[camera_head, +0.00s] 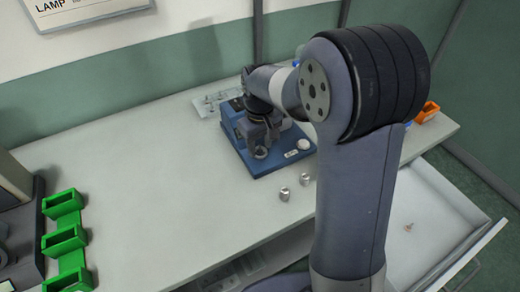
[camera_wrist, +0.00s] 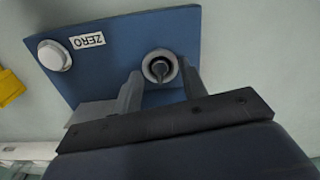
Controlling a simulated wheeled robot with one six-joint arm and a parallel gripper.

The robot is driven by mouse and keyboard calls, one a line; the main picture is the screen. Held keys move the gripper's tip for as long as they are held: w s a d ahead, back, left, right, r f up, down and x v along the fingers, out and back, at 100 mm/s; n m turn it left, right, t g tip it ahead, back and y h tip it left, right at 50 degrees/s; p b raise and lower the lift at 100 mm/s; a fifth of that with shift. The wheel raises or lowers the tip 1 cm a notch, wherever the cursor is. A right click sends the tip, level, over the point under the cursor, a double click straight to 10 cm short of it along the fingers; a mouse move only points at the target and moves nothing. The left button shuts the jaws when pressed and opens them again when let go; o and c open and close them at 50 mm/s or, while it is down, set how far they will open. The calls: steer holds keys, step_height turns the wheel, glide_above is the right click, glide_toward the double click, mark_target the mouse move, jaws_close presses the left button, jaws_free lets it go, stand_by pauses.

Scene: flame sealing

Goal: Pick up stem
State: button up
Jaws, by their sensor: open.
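A round light-coloured socket (camera_wrist: 151,62) sits on the blue device (camera_wrist: 115,65). A small dark upright pin (camera_wrist: 161,70), which looks like the stem, stands in it. My gripper (camera_wrist: 162,69) is open, with one finger on each side of the socket. Whether the fingertips touch anything is not clear. In the head view, my gripper (camera_head: 262,146) is over the blue device (camera_head: 262,167) on the bench, and my arm and gripper hide part of it. The pin cannot be made out there.
The blue device has a white knob (camera_head: 304,144) and a ZERO label (camera_wrist: 87,41). Two small metal pieces (camera_head: 284,194) (camera_head: 305,180) stand in front. Green bins (camera_head: 63,240) are at left, an orange bin (camera_head: 428,112) at right. A drawer (camera_head: 432,215) is open. The left-middle bench is clear.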

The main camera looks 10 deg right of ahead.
jaws_close()
stand_by(0.4)
steer(key=shift+s, duration=0.1)
